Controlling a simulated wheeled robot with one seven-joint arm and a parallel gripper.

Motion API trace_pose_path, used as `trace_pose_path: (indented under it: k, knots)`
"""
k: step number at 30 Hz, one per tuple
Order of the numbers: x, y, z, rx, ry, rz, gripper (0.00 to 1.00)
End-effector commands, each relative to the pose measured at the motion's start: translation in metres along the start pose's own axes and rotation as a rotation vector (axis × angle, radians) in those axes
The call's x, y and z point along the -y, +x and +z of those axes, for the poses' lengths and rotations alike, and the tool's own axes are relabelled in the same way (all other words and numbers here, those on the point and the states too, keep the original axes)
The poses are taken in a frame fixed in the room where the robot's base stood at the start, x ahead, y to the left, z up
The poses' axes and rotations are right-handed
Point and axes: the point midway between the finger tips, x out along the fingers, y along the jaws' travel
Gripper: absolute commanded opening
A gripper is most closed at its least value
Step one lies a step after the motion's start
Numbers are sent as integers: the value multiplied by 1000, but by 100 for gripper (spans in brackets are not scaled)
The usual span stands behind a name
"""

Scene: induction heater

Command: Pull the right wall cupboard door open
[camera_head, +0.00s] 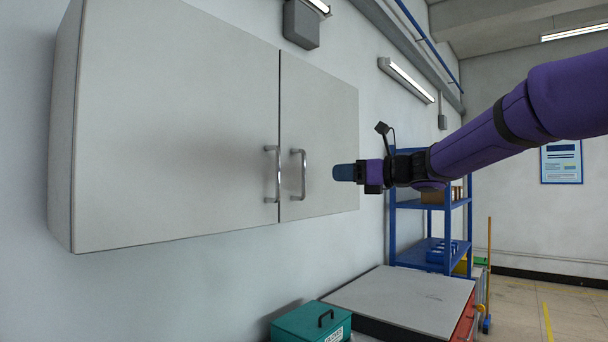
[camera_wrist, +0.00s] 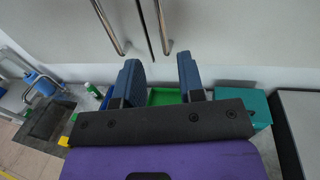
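The right wall cupboard door (camera_head: 325,140) is pale grey and appears closed, level with the left door (camera_head: 180,120). Its vertical metal bar handle (camera_head: 303,175) stands just right of the seam, beside the left door's handle (camera_head: 278,175). My gripper (camera_head: 343,173) is in front of the right door, to the right of its handle in the head view and apart from it. In the wrist view my gripper (camera_wrist: 160,75) is open and empty. The right door's handle (camera_wrist: 163,28) shows ahead, roughly in line with the finger gap; the left handle (camera_wrist: 107,28) is further left.
Below the cupboard are a teal box (camera_head: 312,322) and a grey-topped bench (camera_head: 405,298). A blue shelf rack (camera_head: 430,203) stands behind my arm. A green tray (camera_wrist: 165,96) shows beyond the fingers in the wrist view. The space in front of the doors looks clear.

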Motion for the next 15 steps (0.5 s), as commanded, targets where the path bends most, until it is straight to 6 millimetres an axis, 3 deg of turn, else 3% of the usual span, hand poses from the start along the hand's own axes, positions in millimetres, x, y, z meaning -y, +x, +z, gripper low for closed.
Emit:
trace_pose_path:
  k: [5,15]
  knots:
    - [3,14,1,12,18,-1,36]
    - [2,73,1,10,17,1,36]
